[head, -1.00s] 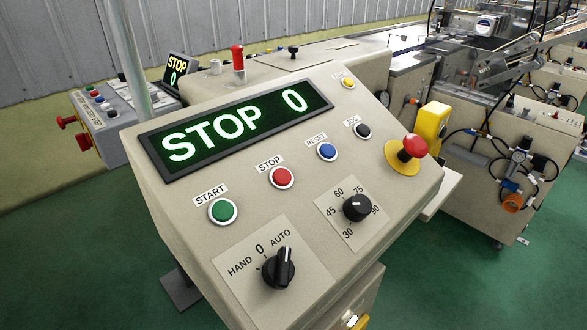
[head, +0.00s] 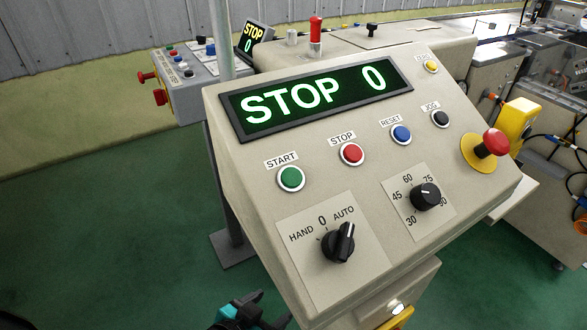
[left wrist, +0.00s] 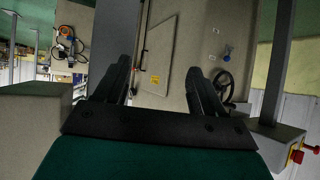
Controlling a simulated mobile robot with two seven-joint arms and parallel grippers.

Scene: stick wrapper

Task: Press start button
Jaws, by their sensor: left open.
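The green START button (head: 291,178) sits at the left of the button row on the sloped beige control panel (head: 330,125), under its label. The panel's display (head: 318,96) reads "STOP 0" in green. My left gripper (head: 262,308) shows at the bottom edge of the head view, below and left of the panel, apart from the button. In the left wrist view its two dark fingers (left wrist: 160,85) stand wide apart with nothing between them. The START button cannot be made out in the left wrist view. My right gripper is not in view.
Right of START are a red STOP button (head: 352,153), a blue RESET button (head: 401,134) and a black JOG button (head: 440,118). A red mushroom knob (head: 490,143) sticks up at the right. A HAND/AUTO selector (head: 338,243) sits below START. Green floor left of the panel is free.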

